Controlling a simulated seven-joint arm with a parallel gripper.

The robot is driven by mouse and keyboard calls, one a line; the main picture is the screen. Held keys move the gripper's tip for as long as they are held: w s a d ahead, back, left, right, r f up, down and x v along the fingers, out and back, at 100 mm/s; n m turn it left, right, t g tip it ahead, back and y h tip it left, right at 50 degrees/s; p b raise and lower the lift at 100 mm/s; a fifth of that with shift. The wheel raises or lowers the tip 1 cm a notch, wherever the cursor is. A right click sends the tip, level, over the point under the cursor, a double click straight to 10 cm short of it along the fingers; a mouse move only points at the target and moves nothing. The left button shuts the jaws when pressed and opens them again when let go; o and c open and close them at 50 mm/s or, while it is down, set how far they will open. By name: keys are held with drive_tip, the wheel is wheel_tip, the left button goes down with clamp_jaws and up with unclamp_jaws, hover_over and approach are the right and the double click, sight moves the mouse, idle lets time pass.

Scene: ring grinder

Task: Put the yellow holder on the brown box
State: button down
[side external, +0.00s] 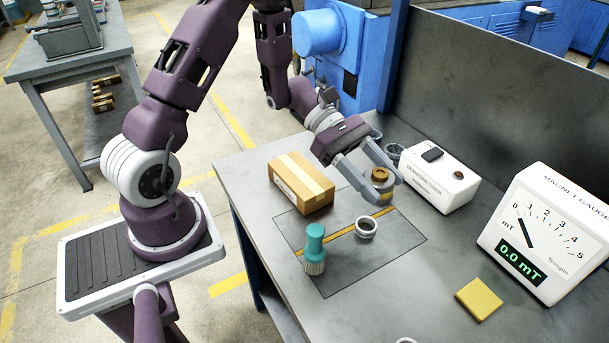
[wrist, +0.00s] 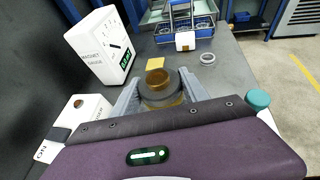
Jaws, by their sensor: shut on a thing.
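The yellow holder (side external: 382,188) is a short round piece with a brown knob on top and a grey ring-like band around it. My gripper (side external: 382,180) is shut on it, with one finger on each side. In the wrist view the holder (wrist: 157,78) sits between the fingertips (wrist: 160,95). I cannot tell whether its base touches the table. The brown box (side external: 302,183) is a closed carton with a pale tape strip. It stands on the table to the left of my gripper, apart from it. The box does not show in the wrist view.
A teal-handled brush (side external: 315,248) stands upright and a pale ring (side external: 366,227) lies on the marked mat area. A white demagnetizer unit (side external: 440,180) is right of my gripper. A magnet gauge (side external: 545,235) and yellow pad (side external: 479,299) are further right.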

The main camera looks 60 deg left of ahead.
drive_tip(key=a+r+n+t, duration=0.2)
drive_tip(key=a+t, duration=0.1)
drive_tip(key=a, duration=0.7)
drive_tip(key=r+n+t+y, duration=0.1)
drive_tip(key=n+t+y, duration=0.1)
drive_tip(key=n, duration=0.1)
hover_over(311, 169)
wheel_tip(311, 169, down, 10)
drive_tip(key=shift+r, duration=0.15)
drive_tip(key=c, duration=0.6)
unclamp_jaws()
drive_tip(key=shift+y, duration=0.3)
